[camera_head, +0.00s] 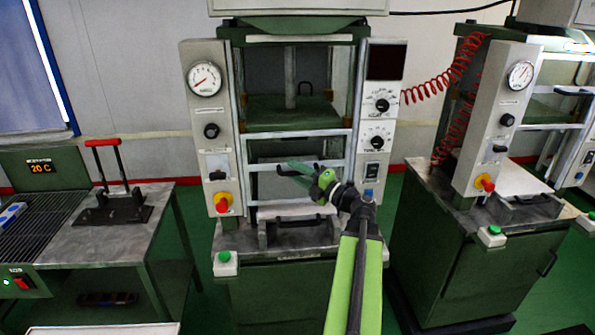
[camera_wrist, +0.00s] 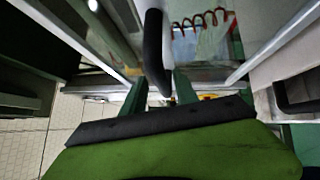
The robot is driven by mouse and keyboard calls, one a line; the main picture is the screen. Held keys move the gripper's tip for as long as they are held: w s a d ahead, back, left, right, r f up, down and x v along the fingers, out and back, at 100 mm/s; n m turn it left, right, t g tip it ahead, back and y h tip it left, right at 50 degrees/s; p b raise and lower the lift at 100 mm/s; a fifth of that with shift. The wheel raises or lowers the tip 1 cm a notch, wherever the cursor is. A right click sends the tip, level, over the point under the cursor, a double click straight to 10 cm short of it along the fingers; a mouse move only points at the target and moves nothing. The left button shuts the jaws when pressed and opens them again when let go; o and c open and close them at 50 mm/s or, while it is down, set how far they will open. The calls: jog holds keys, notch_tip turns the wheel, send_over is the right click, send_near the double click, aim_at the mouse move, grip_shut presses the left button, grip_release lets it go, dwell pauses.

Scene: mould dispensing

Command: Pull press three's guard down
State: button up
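The middle press (camera_head: 298,112) has a guard (camera_head: 262,136) of pale bars between its two control columns; I cannot read a press number. The guard's lower bar, with a black handle (camera_head: 282,168), is above the mould level, and a gap is open below it. My gripper (camera_head: 290,172) is at this handle, its green fingers pointing left across it. In the wrist view the black handle (camera_wrist: 153,45) runs down between the two fingers (camera_wrist: 158,92), with space visible beside it. The fingers look apart, and I cannot tell whether either touches the handle.
A mould with a black handle (camera_head: 300,221) sits in the press below the guard. Another press (camera_head: 490,190) with a red coiled hose (camera_head: 452,75) is at right. A bench (camera_head: 110,228) with a red-handled tool (camera_head: 104,143) is at left.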

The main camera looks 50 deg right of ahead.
jog(key=shift+s+d, duration=0.15)
jog(key=shift+d, duration=0.1)
grip_shut()
dwell(1.0)
